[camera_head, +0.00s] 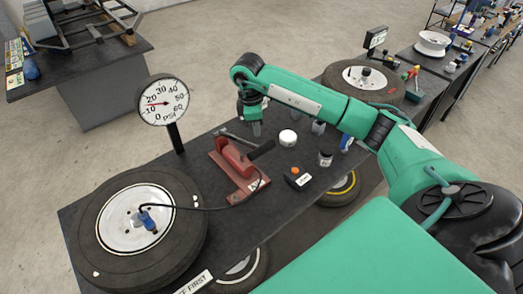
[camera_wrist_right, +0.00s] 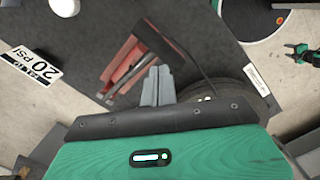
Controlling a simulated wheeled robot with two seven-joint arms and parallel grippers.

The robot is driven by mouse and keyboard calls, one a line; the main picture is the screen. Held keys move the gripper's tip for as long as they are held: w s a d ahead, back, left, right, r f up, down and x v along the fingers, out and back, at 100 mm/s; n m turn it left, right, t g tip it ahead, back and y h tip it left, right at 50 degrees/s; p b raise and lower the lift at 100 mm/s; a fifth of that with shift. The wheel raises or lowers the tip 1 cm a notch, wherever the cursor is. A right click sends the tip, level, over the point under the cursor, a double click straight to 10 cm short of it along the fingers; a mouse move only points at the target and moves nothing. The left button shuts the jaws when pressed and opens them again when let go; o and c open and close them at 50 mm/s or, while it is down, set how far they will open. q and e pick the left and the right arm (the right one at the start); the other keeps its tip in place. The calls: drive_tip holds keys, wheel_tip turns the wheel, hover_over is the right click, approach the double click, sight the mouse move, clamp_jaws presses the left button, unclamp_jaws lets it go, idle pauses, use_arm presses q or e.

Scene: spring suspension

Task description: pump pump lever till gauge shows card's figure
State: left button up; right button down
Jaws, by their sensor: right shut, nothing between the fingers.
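My right gripper (camera_head: 256,130) is shut and empty, just beyond the lever. The card (camera_wrist_right: 35,66) reads 20 PSI. A small green-and-black claw (camera_wrist_right: 300,54) seems to be my left gripper.
A hose runs from the pump to the wheel (camera_head: 100,238) at the bench's left. A small box with an orange button (camera_head: 297,178), a dark jar (camera_head: 325,158) and a white round piece (camera_head: 288,138) stand right of the pump. Another tyre (camera_head: 340,88) lies behind my arm.

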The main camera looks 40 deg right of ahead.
sight(258, 147)
drive_tip(key=shift+s+d+f+b, duration=0.15)
drive_tip(key=shift+f+b, duration=0.75)
drive_tip(key=shift+f, duration=0.75)
drive_tip(key=shift+s+d+f+b, duration=0.15)
drive_tip(key=shift+f+b, duration=0.7)
drive_tip(key=shift+f, duration=0.8)
drive_tip(key=shift+w, duration=0.15)
wheel_tip(258, 147, down, 4)
drive_tip(key=b, duration=0.3)
drive_tip(key=shift+f, duration=0.25)
drive_tip(key=shift+r, duration=0.1)
